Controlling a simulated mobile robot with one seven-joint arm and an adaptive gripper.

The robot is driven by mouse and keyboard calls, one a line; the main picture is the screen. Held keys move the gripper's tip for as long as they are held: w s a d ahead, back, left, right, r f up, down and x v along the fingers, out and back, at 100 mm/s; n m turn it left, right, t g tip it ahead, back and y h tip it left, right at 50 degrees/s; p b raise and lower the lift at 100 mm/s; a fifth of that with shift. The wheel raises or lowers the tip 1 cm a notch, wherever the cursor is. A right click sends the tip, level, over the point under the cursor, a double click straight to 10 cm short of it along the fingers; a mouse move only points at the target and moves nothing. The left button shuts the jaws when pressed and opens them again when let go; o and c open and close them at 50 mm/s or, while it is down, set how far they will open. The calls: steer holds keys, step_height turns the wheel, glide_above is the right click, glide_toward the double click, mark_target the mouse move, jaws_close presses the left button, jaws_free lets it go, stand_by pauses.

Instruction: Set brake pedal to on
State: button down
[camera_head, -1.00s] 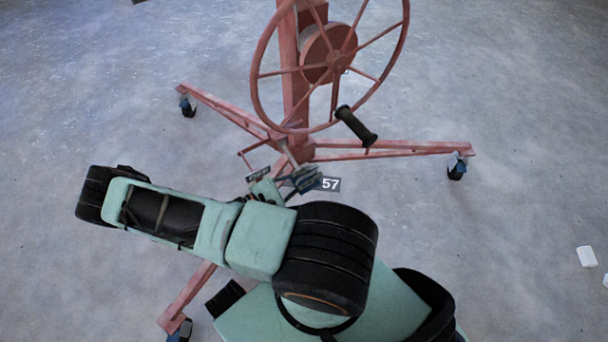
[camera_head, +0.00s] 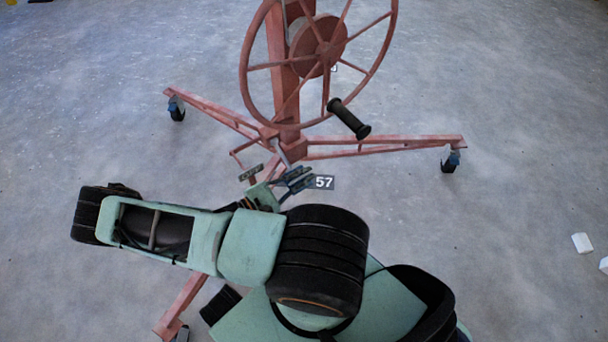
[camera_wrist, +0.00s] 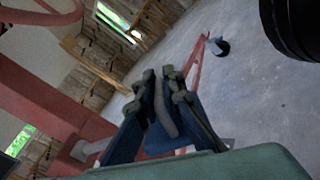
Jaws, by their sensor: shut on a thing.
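The red panel lift (camera_head: 290,60) stands ahead on its splayed legs. My gripper (camera_head: 299,176) is low at the front of its column base. In the wrist view, the fingers (camera_wrist: 158,78) are closed together on a narrow grey bar (camera_wrist: 163,108). A grey lever (camera_head: 283,157) slopes down from the column base to the gripper in the head view. I cannot tell for certain that this bar is the brake pedal. A small dark plate (camera_head: 251,172) on thin red bars lies just left of the gripper. The fingers hide part of what they hold.
The lift's large red wheel (camera_head: 379,68) with a black handle (camera_head: 349,118) stands above and behind my gripper. Red legs with casters (camera_head: 451,159) spread left, right and toward me. A "57" label (camera_head: 323,182) shows beside the gripper. The floor around is mostly clear.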

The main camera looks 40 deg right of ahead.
steer(key=c, duration=2.1)
jaws_free()
steer(key=shift+w+a+f, duration=0.1)
steer(key=shift+w, duration=0.2)
steer(key=shift+s, duration=0.1)
steer(key=w+a, duration=0.2)
steer(key=a, duration=0.9)
steer(key=shift+a, duration=0.4)
